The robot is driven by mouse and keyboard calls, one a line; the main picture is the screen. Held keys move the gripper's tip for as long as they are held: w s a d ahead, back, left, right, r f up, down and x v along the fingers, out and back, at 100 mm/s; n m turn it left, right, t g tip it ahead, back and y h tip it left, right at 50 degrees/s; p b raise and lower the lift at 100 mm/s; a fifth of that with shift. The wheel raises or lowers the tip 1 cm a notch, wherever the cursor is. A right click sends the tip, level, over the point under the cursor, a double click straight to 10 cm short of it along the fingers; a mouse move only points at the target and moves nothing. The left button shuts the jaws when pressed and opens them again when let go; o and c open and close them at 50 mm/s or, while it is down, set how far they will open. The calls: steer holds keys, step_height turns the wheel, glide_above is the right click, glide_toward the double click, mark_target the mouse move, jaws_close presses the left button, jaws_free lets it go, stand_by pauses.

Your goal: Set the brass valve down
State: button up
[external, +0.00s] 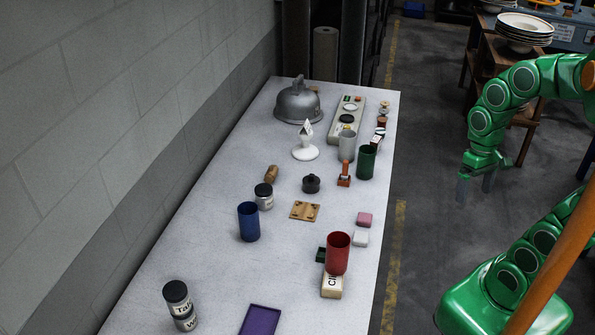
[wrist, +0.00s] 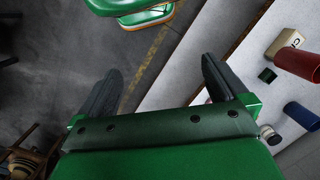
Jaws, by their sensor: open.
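My gripper (external: 474,190) is open with nothing between its fingers. It hangs over the floor, to the right of the white table (external: 215,285) and apart from it. In the wrist view the two dark fingers of my gripper (wrist: 161,70) are spread wide, with floor and the table edge beyond them. I cannot pick out a brass valve with certainty. A flat tan square piece with dark spots (external: 304,211) lies mid-table, and a small brown rounded piece (external: 271,174) lies to its upper left.
A red cup (external: 338,254), blue cup (external: 248,222), green cup (external: 366,162) and grey cup (external: 347,146) stand on the table. A grey domed metal object (external: 298,101) sits at the far end. A purple tray (external: 260,321) lies in front. A wall borders the left side.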

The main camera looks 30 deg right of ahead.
steer(key=shift+n+h, duration=0.3)
steer(key=shift+h, duration=0.2)
steer(key=s+d, duration=0.1)
steer(key=s, duration=0.1)
steer(key=s+d, duration=0.1)
steer(key=d, duration=0.1)
steer(key=shift+s+d+f, duration=0.15)
steer(key=shift+s, duration=0.2)
